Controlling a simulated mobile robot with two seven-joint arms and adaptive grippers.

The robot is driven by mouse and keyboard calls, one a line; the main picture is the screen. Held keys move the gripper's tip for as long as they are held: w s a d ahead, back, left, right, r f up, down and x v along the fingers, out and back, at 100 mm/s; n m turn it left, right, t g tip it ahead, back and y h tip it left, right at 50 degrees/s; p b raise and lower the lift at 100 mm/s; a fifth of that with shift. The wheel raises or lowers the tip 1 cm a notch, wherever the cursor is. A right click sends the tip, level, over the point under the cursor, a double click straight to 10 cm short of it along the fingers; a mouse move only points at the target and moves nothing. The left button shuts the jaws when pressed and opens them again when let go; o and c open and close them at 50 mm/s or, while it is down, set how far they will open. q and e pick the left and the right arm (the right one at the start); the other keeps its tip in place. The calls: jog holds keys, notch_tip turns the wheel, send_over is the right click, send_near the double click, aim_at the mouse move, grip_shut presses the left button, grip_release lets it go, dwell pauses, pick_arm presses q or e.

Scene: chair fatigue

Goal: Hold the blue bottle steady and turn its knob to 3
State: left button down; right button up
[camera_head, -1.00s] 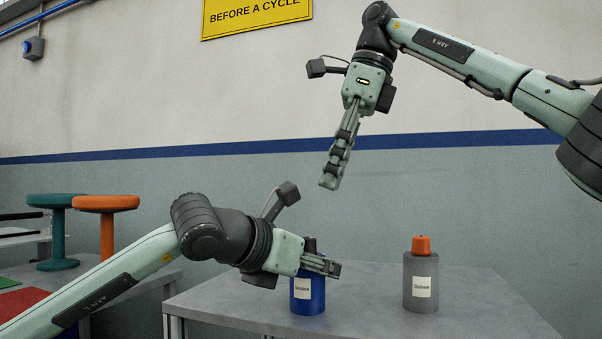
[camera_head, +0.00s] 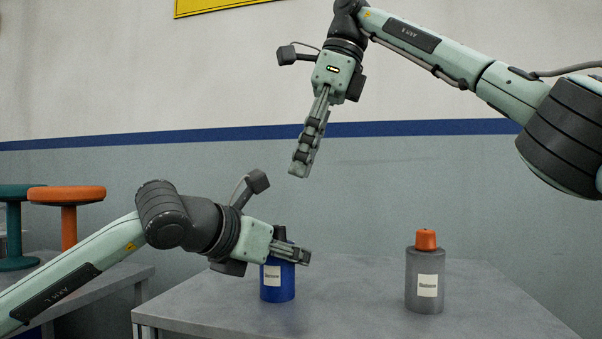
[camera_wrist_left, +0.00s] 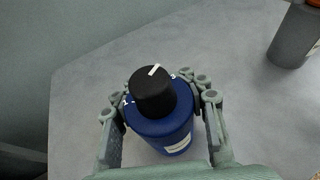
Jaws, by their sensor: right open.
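The blue bottle (camera_head: 277,286) stands upright on the grey table, with a white label and a black knob (camera_wrist_left: 152,97). In the left wrist view, the knob's white pointer line points away and slightly right. Small white marks show on the shoulder to its left and right; the right one looks like a 3. My left gripper (camera_wrist_left: 160,115) has its fingers around the upper part of the bottle (camera_wrist_left: 165,133), tips curled in against its sides. My right gripper (camera_head: 303,165) is open and empty, pointing down in the air above the blue bottle, well clear of the knob.
A grey bottle (camera_head: 424,293) with an orange cap stands to the right on the table (camera_head: 340,317). The table between the bottles is clear. An orange stool (camera_head: 66,195) and a teal stool (camera_head: 14,225) are at the far left. A wall is behind.

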pick_arm(q)
jog(key=c, duration=0.8)
grip_release()
jog(key=shift+o, duration=0.2)
